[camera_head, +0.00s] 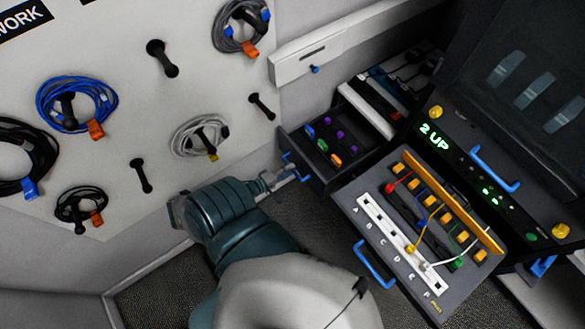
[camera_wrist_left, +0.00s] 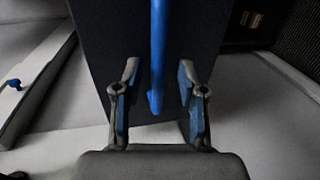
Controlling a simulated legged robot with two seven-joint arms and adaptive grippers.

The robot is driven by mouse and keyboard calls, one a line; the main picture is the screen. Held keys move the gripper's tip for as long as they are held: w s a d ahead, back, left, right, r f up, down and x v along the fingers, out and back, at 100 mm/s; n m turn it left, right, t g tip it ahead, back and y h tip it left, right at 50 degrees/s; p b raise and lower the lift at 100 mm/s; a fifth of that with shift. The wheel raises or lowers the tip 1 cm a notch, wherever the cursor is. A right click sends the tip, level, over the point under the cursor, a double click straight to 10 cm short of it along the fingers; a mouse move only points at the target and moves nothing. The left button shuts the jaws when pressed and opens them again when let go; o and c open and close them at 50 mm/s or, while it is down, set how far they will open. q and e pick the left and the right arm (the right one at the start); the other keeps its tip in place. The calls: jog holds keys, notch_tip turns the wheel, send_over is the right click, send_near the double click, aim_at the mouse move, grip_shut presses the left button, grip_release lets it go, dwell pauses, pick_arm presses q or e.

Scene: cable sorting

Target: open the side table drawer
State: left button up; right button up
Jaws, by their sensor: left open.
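The side table drawer (camera_head: 308,172) is a dark box that stands out from the side table (camera_head: 365,112), with its inside showing in the head view. Its blue handle (camera_head: 289,166) is on the front face. My left gripper (camera_head: 287,179) is at this handle, its fingertips small in the head view. In the left wrist view the open fingers (camera_wrist_left: 157,100) stand on either side of the blue handle bar (camera_wrist_left: 157,55), with gaps on both sides. The dark drawer front (camera_wrist_left: 115,45) is behind the bar. My right gripper is not in view.
Several small coloured pieces lie inside the drawer. Coiled cables (camera_head: 78,103) hang on the wall pegs at the left. A dark console (camera_head: 470,150) is at the right.

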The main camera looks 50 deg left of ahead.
pick_arm(q)
jog(key=d+v, duration=0.1)
jog(key=v, duration=0.8)
jog(key=shift+s+a, duration=0.15)
jog(key=shift+s, duration=0.25)
jog(key=shift+a, duration=0.25)
